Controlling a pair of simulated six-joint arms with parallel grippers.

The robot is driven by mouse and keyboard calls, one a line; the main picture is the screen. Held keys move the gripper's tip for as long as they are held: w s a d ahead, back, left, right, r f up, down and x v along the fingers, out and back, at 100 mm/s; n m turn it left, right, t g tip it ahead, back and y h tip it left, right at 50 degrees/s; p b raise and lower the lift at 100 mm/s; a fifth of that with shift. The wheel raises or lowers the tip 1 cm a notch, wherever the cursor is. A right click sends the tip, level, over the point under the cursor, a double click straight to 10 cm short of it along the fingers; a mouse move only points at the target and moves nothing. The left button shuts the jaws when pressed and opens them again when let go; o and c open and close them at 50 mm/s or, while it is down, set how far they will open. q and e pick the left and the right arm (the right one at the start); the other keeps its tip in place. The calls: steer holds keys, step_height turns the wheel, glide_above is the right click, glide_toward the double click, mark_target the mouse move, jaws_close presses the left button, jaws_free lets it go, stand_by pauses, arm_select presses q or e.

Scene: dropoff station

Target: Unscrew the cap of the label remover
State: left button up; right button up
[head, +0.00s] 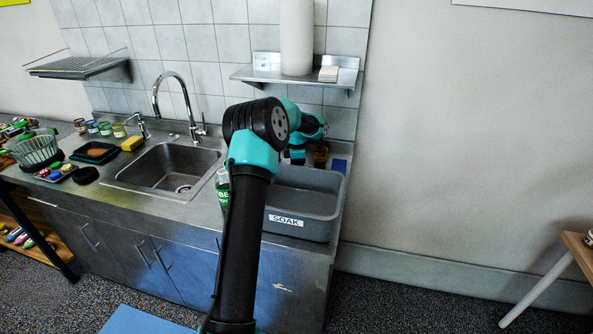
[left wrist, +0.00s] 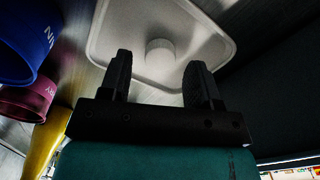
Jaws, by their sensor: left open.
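A bottle with a green label (head: 222,192) stands on the counter left of the grey bin, partly hidden by my arm. Only the letters "BE" show, which fits the label remover. Its pale top shows dimly. My left arm reaches past it to the back of the bin, and its gripper is mostly hidden in the head view. In the left wrist view my left gripper (left wrist: 158,80) is open with nothing between its fingers. Beyond the fingertips is a pale round-cornered tray (left wrist: 105,38) with a round white piece (left wrist: 160,50) at its middle. I cannot tell what that piece is.
The grey SOAK bin (head: 318,229) stands at the counter's right end. A sink (head: 170,165) with a tall faucet lies left. A blue cup-like thing (left wrist: 22,40) and a magenta one (left wrist: 35,100) crowd the left of the wrist view. A shelf (head: 262,75) hangs above.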

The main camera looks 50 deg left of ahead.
arm_select(q)
step_height(320, 180, up, 6)
stand_by(0.4)
stand_by(0.5)
